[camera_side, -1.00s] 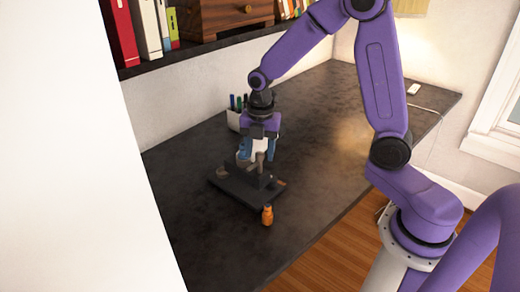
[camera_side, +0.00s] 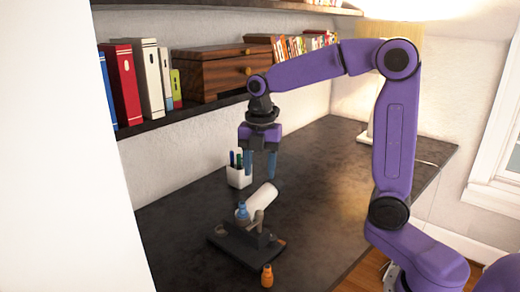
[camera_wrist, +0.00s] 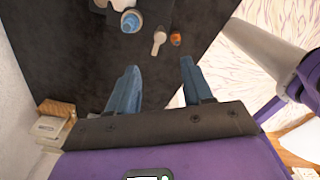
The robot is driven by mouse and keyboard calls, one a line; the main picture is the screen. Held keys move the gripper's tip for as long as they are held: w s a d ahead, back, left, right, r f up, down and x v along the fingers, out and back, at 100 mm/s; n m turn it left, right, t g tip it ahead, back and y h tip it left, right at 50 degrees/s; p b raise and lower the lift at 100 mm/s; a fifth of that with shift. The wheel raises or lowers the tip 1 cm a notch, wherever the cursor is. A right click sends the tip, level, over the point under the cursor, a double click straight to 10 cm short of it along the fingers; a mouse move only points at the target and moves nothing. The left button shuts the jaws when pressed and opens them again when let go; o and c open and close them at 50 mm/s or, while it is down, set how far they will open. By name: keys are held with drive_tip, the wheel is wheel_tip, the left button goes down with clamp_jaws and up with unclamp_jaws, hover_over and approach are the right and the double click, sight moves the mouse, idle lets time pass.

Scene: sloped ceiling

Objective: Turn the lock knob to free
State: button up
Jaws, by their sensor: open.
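A dark device (camera_side: 240,245) with a flat base stands on the dark desk. It carries a tilted white cylinder (camera_side: 262,203), a blue part (camera_side: 242,211) at its left and a grey upright piece with a rounded top (camera_side: 258,217). I cannot tell for sure which part is the lock knob. In the wrist view, the blue and white part (camera_wrist: 130,21) and a grey round-ended piece (camera_wrist: 159,40) show near the top edge. My gripper (camera_side: 260,176) is open and empty, with its blue fingers pointing down, above the device and apart from it.
A small orange bottle (camera_side: 267,277) stands in front of the device. A white cup of pens (camera_side: 239,172) stands behind it, near my gripper. A shelf (camera_side: 205,109) with books and a wooden box runs along the wall.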

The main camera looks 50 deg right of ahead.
wheel_tip(320, 180, up, 5)
drive_tip(key=shift+f, duration=0.15)
idle(0.4)
drive_tip(key=s+a+f+m, duration=0.1)
drive_tip(key=s+f+m, duration=0.4)
drive_tip(key=s, duration=0.7)
drive_tip(key=s+a+f+m, duration=0.2)
drive_tip(key=s+f+m, duration=0.4)
drive_tip(key=s, duration=0.7)
drive_tip(key=shift+s+a+f, duration=0.15)
drive_tip(key=shift+s+f, duration=0.05)
drive_tip(key=shift+s, duration=0.1)
